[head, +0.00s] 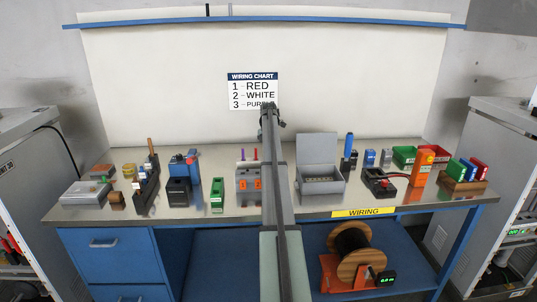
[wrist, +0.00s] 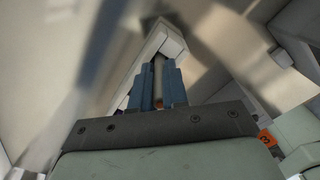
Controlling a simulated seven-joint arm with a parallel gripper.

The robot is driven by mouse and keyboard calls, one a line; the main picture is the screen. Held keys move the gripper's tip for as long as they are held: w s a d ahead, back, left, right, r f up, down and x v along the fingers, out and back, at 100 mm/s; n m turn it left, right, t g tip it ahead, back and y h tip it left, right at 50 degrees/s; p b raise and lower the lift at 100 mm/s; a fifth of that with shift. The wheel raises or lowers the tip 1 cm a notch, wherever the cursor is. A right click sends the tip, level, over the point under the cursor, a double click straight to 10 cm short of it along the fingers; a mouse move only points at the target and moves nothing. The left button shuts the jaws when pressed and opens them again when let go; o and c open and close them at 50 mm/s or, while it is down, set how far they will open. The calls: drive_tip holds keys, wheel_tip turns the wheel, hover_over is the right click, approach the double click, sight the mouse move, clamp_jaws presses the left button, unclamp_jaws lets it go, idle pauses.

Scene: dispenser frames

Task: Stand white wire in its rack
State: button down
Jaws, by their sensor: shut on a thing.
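In the wrist view, my gripper (wrist: 158,78) is shut, its blue fingers closed on a slim pale rod (wrist: 158,85) with a copper-coloured end. It looks like the white wire, but shadow dulls its colour. In the head view the arm hides the gripper and what it holds. A grey unit (head: 243,197) with orange tags, apparently the wire rack, stands mid-bench, its right side hidden by my arm. An orange tag reading 3 (wrist: 266,138) shows at the wrist view's right.
The wiring chart (head: 252,90) on the back wall lists 1 red, 2 white, 3 purple. An open grey box (head: 319,187) stands right of my arm. A green block (head: 217,195) stands left of the grey unit. The front bench strip is mostly clear.

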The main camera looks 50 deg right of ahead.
drive_tip(key=shift+f, duration=0.3)
drive_tip(key=shift+f, duration=0.1)
drive_tip(key=c, duration=1.1)
unclamp_jaws()
drive_tip(key=shift+c, duration=0.2)
wheel_tip(320, 180, up, 11)
drive_tip(key=shift+f, duration=0.1)
drive_tip(key=shift+r, duration=0.75)
drive_tip(key=shift+a, duration=0.1)
